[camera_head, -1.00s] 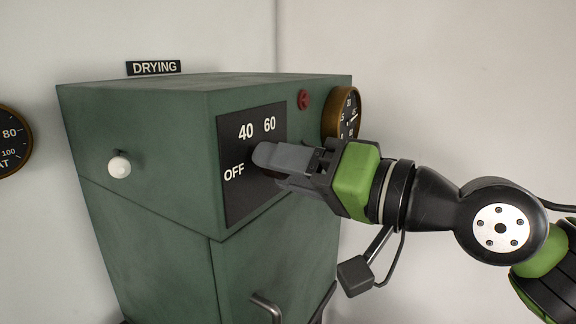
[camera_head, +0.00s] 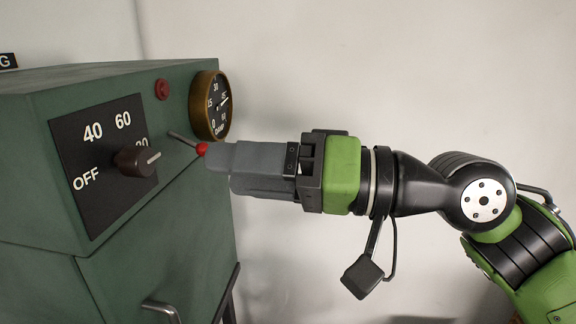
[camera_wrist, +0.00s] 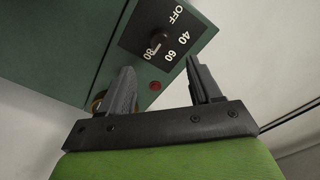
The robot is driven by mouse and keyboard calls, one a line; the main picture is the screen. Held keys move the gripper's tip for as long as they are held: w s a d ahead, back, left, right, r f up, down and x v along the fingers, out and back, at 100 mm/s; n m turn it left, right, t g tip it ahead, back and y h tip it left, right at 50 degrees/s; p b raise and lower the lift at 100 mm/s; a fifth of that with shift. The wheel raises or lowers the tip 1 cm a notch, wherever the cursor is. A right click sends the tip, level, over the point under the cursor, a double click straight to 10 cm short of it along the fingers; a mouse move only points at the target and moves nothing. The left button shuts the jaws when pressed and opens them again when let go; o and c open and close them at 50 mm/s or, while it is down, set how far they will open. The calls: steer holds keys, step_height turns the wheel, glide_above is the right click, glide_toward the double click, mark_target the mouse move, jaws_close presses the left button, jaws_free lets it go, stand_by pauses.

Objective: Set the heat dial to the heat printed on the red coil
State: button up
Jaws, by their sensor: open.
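The heat dial is a dark brown knob (camera_head: 137,161) on a black plate (camera_head: 92,206) marked OFF, 40, 60 and 80, the last partly hidden in the head view. The knob also shows in the wrist view (camera_wrist: 160,41), where its white pointer line is turned towards the 80. My gripper (camera_head: 212,158) is to the right of the knob, clear of it, with its tips close to a red-tipped lever (camera_head: 183,138). In the wrist view its fingers (camera_wrist: 160,68) stand apart with nothing between them. The red coil is not in view.
The green cabinet (camera_head: 150,240) fills the left side, with a red button (camera_head: 162,89) and a brass-rimmed gauge (camera_head: 210,105) near its right edge. A metal handle (camera_head: 161,309) sticks out below.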

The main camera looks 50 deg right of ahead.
steer(key=v, duration=0.4)
steer(key=shift+s+d, duration=0.15)
steer(key=w+a+f+n+g+h+p, duration=0.1)
steer(key=w+a+f+g+h+p, duration=0.15)
steer(key=a+f+h, duration=0.4)
steer(key=w+a+f+n+g+h+p, duration=0.1)
steer(key=a+f+g, duration=0.3)
steer(key=f, duration=0.6)
step_height(320, 180, down, 9)
steer(key=s+d+g+h, duration=0.2)
steer(key=g, duration=0.1)
steer(key=shift+p, duration=0.4)
steer(key=shift+a+h, duration=0.1)
steer(key=shift+h, duration=0.15)
